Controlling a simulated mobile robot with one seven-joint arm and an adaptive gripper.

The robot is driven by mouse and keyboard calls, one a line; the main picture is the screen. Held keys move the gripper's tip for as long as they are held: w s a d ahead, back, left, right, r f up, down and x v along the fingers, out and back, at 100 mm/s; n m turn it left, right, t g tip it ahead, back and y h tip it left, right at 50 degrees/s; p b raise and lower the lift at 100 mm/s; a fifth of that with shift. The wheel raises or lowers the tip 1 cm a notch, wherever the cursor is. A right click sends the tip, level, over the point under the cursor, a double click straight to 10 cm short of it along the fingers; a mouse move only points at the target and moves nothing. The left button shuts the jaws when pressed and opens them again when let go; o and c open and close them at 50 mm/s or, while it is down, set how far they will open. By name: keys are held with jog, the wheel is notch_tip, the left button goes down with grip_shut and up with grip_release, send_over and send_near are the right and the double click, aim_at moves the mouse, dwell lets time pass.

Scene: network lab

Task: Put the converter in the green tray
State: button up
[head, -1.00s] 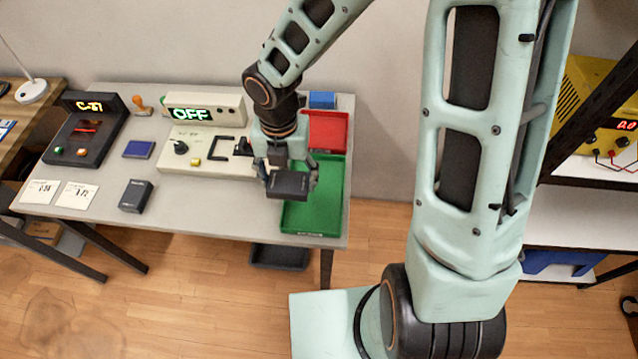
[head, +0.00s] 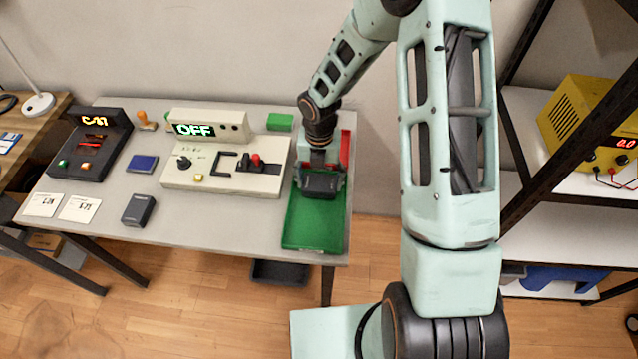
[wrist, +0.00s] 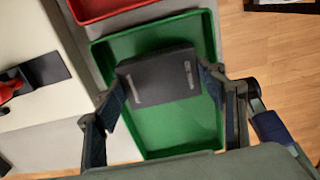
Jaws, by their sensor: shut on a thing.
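A dark grey box-shaped converter (head: 320,184) is held in my gripper (head: 321,184), over the back part of the green tray (head: 305,242). In the wrist view the converter (wrist: 158,80) sits between the two fingers of my gripper (wrist: 160,88), with the green tray (wrist: 180,142) beneath it. I cannot tell whether the converter touches the tray floor. A second dark box of similar look (head: 138,210) lies on the table at the left front.
The red tray (head: 345,148) adjoins behind the green one. A test unit with an OFF display (head: 195,130) stands left of the trays. The front of the green tray is empty.

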aim_at(319, 182)
jog(key=shift+f, duration=0.95)
jog(key=shift+a+f, duration=0.1)
jog(key=shift+f, duration=0.1)
jog(key=o, duration=1.5)
jog(key=shift+r, duration=0.15)
notch_tip(319, 182, up, 12)
jog(key=shift+r, duration=0.1)
